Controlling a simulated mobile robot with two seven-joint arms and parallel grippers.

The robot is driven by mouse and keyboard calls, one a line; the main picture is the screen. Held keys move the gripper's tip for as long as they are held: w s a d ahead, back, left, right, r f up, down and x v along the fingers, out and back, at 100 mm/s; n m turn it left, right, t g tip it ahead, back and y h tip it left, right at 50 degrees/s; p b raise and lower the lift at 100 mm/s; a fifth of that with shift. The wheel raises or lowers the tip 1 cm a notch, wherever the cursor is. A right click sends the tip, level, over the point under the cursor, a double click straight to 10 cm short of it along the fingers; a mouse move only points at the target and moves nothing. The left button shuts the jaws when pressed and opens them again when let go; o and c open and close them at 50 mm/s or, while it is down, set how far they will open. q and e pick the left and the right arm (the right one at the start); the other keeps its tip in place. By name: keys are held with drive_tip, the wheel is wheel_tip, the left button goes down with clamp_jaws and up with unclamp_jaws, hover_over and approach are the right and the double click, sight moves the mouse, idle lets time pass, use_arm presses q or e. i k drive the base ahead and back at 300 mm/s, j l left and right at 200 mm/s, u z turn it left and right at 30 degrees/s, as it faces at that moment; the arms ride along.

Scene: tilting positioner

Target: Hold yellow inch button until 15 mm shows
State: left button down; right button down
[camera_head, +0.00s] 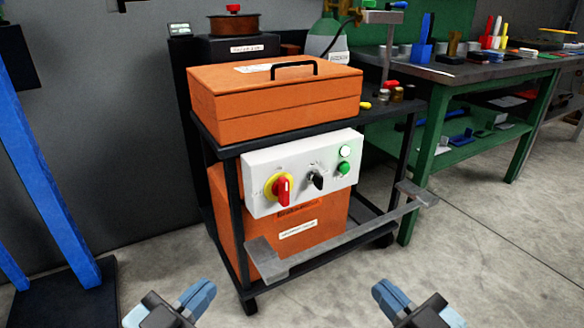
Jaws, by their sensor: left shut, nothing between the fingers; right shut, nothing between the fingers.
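A white control panel (262,176) is on the front of a black cart. It carries a red rotary switch (283,191) on a yellow disc, a black selector knob (317,181), a green button (343,168) and a white round lamp or button (345,151). I cannot make out a yellow inch button or a millimetre reading. A small box with a pale green face (179,29), perhaps a display, stands at the back left. My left gripper (204,294) and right gripper (384,294) are low in front of the cart, both shut, empty and apart from the panel.
An orange toolbox (275,105) sits on the cart top. A grey bar (345,240) juts out across the cart's front, below the panel. A green workbench (430,150) with tools stands right; blue posts (50,180) stand left. The floor in front is clear.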

sight(364, 105)
drive_tip(key=i+l+u, duration=0.1)
drive_tip(key=i+l, duration=0.35)
drive_tip(key=l, duration=0.25)
drive_tip(key=i+l+u, duration=0.15)
drive_tip(key=l, duration=0.2)
drive_tip(key=i+l+u, duration=0.1)
drive_tip(key=i+l, duration=0.15)
drive_tip(key=l, duration=0.15)
drive_tip(key=i+l, duration=0.2)
drive_tip(key=l, duration=0.2)
drive_tip(key=i+l+u, duration=0.15)
drive_tip(key=l, duration=0.2)
